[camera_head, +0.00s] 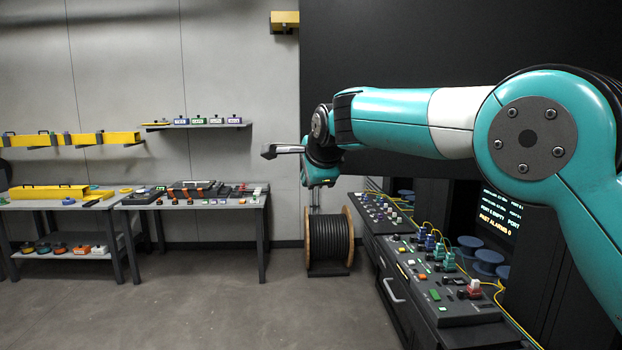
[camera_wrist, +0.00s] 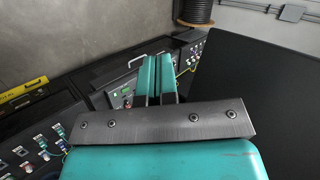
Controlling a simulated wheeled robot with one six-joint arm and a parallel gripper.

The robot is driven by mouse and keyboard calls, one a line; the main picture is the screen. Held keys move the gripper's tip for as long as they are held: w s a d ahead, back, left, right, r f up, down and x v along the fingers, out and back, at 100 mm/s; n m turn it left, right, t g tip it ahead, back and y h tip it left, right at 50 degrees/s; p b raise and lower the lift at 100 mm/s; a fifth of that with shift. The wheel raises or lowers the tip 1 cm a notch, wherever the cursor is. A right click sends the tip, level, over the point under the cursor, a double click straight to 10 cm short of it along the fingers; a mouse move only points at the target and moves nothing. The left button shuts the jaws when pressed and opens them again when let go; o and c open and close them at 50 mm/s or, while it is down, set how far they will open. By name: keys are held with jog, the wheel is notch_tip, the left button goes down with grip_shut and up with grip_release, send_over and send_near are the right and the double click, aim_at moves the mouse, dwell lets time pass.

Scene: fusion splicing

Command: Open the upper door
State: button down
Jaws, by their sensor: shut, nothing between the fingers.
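A large flat dark panel (camera_head: 420,45), which looks like the upper door, fills the upper right of the head view behind my arm. A dark panel (camera_wrist: 270,90) also fills the right of the wrist view; I cannot tell if it is the same one. No handle shows on either. In the wrist view my gripper's (camera_wrist: 157,82) two teal fingers lie close together, shut and empty. My arm hides part of the panel's lower edge.
Below the panel is a dark bay with a lit screen (camera_head: 497,213) and blue reels (camera_head: 488,256). A console (camera_head: 440,290) with plugs and a drawer handle (camera_head: 391,288) stands in front. A cable drum (camera_head: 330,237) and workbench (camera_head: 196,203) stand left. The floor between is clear.

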jog(key=s+a+r+b, duration=0.2)
jog(key=s+r+b, duration=0.4)
jog(key=s, duration=0.5)
jog(key=s+d+f+n+g+b, duration=0.2)
jog(key=s+d+f+n+g, duration=0.2)
jog(key=s+d+f+n, duration=0.8)
jog(key=s+d+f+n+g+b, duration=0.1)
jog(key=s+d+f+n+g, duration=0.1)
jog(key=s+f+n, duration=0.2)
jog(key=s+d+f+n+g+y+b, duration=0.1)
jog(key=s+f+n, duration=0.4)
jog(key=s+f, duration=0.5)
jog(key=s+d+g, duration=0.1)
jog(key=s+d, duration=0.1)
jog(key=s, duration=0.6)
jog(key=shift+s+d+f+g, duration=0.2)
jog(key=shift+s+f+g, duration=0.05)
jog(key=shift+g, duration=0.15)
